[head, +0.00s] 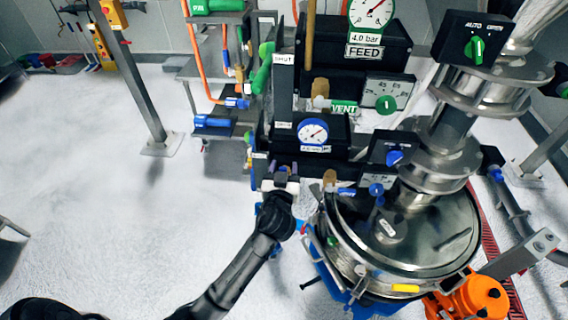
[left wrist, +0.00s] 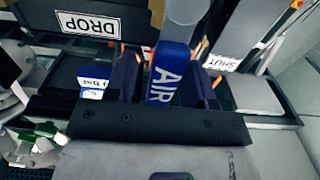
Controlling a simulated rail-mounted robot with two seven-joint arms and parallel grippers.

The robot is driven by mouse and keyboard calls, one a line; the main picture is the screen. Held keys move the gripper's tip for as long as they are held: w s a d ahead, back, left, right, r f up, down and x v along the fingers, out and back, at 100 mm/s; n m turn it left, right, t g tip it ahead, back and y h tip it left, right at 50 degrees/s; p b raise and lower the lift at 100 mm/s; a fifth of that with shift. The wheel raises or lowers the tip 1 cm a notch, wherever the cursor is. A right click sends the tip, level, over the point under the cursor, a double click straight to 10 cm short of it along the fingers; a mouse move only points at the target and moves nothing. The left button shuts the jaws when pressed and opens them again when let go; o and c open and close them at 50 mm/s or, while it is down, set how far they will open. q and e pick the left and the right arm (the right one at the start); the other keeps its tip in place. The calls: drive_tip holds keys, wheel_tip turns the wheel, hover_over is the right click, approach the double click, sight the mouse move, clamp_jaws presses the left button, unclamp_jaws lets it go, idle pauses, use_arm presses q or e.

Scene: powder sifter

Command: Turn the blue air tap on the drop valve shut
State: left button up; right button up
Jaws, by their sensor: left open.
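In the left wrist view the blue air tap (left wrist: 168,72) shows as a blue handle lettered "AIR". It stands between the two dark fingers of my left gripper (left wrist: 165,66), which is open. I cannot tell whether either finger touches it. A "DROP" plate (left wrist: 87,23) is at the upper left and a "SHUT" label (left wrist: 222,63) is to the right of the handle. In the head view my left gripper (head: 283,177) is at the front of the lower valve panel, below the blue-rimmed gauge (head: 313,131), and the tap is hard to make out there. My right gripper is not in view.
A round steel sifter vessel (head: 420,240) stands close to the right of my left gripper, with an orange motor (head: 468,299) at its lower right. The "FEED" (head: 367,53) and "VENT" (head: 344,107) panels rise above. The pale floor at left is mostly clear.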

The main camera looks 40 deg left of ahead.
use_arm(q)
drive_tip(key=shift+w+a, duration=0.25)
drive_tip(key=shift+w, duration=0.1)
drive_tip(key=shift+c, duration=0.4)
clamp_jaws()
